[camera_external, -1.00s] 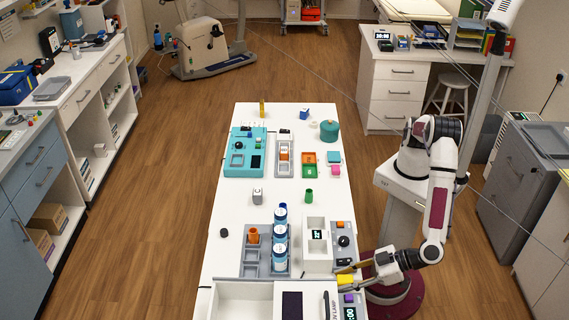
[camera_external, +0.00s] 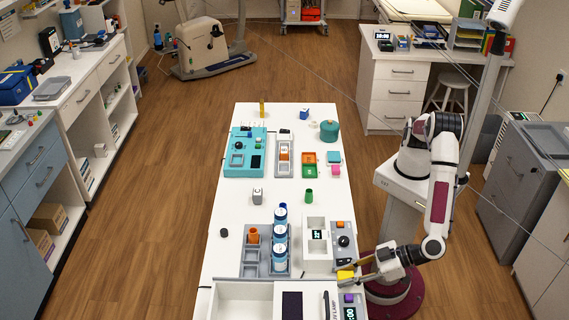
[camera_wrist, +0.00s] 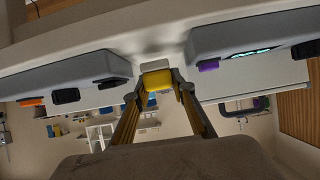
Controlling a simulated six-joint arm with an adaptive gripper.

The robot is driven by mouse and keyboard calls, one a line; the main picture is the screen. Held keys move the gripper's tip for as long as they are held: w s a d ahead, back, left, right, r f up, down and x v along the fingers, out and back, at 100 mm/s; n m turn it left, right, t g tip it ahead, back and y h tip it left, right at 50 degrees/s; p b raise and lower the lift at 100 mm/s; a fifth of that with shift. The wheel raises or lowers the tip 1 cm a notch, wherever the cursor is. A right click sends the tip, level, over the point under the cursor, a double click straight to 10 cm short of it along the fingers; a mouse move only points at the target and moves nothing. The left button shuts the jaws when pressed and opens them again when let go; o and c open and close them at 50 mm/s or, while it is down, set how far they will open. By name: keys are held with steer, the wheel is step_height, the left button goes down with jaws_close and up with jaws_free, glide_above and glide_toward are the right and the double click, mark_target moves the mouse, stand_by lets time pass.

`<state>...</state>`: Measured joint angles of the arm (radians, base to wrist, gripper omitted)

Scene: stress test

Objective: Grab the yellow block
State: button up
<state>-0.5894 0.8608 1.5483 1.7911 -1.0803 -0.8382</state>
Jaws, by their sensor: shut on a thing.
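The yellow block (camera_external: 345,275) is at the right edge of the white table, near the front, beside the machine with the black knob. It also shows in the wrist view (camera_wrist: 158,80), between the two fingertips of my gripper (camera_wrist: 160,90). My gripper (camera_external: 352,270) reaches in from the right, low at the table's edge, and is shut on the block. Both fingers touch the block's sides in the wrist view. Whether the block rests on a surface or hangs clear of it, I cannot tell.
A device with a purple button (camera_external: 349,299) is just in front. A rack (camera_external: 252,262) with blue-capped bottles is to the left. The table's middle (camera_external: 279,193) is mostly clear.

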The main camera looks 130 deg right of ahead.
mark_target(346, 275)
steer(key=shift+r, duration=4)
